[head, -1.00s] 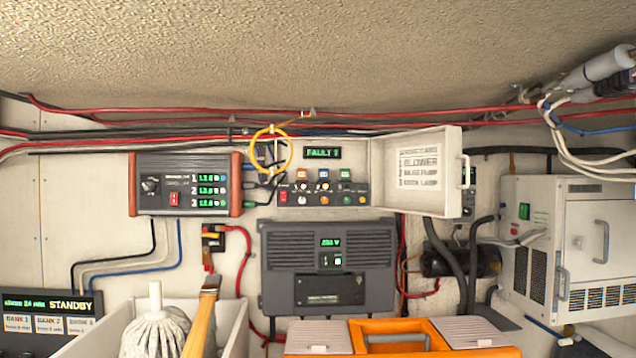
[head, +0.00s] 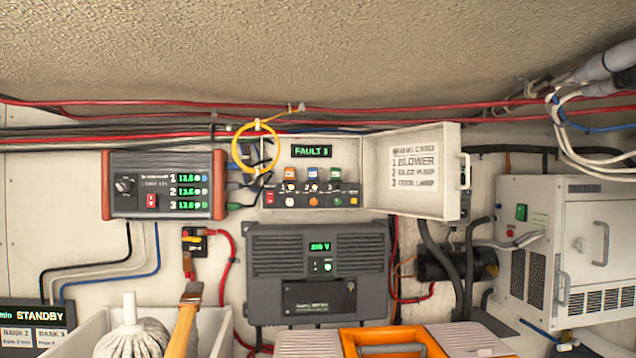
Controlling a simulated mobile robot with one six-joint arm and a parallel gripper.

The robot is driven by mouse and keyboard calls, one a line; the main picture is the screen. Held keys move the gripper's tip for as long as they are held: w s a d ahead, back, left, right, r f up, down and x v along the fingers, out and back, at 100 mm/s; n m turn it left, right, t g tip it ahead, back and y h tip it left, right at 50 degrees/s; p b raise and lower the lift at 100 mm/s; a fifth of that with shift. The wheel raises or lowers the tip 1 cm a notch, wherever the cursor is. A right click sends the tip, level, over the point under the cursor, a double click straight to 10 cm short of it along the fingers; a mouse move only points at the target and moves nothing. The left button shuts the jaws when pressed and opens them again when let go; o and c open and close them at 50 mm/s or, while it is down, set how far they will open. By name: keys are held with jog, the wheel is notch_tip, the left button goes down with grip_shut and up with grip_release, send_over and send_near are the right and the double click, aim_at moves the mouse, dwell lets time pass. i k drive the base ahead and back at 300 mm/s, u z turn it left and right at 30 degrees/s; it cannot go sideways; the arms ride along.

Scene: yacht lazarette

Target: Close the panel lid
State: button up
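The panel lid (head: 440,196) is a cream door, hinged at the right side of the panel box (head: 344,150) on the wall. It stands open, swung out to the right, with a label card on its inner face and a handle (head: 465,171) on its free edge. Inside the open panel are a green "FAULT" display (head: 312,151) and a row of switches with coloured caps and knobs (head: 312,195). A yellow cable loop (head: 255,148) hangs at the panel's left edge. My gripper is not in view.
A dark grey unit (head: 318,270) is mounted below the panel. A red-ended meter box (head: 165,184) is at its left. A white cabinet (head: 570,255) stands at right. A mop (head: 135,338), a brush handle (head: 185,320) and an orange toolbox (head: 390,340) sit in front.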

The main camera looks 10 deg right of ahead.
aim_at(415, 172)
jog(key=u, duration=0.1)
jog(key=k, duration=0.55)
jog(key=u, duration=0.5)
jog(key=k, duration=0.75)
jog(key=u, duration=0.3)
jog(key=i, duration=0.75)
jog(key=z, duration=0.25)
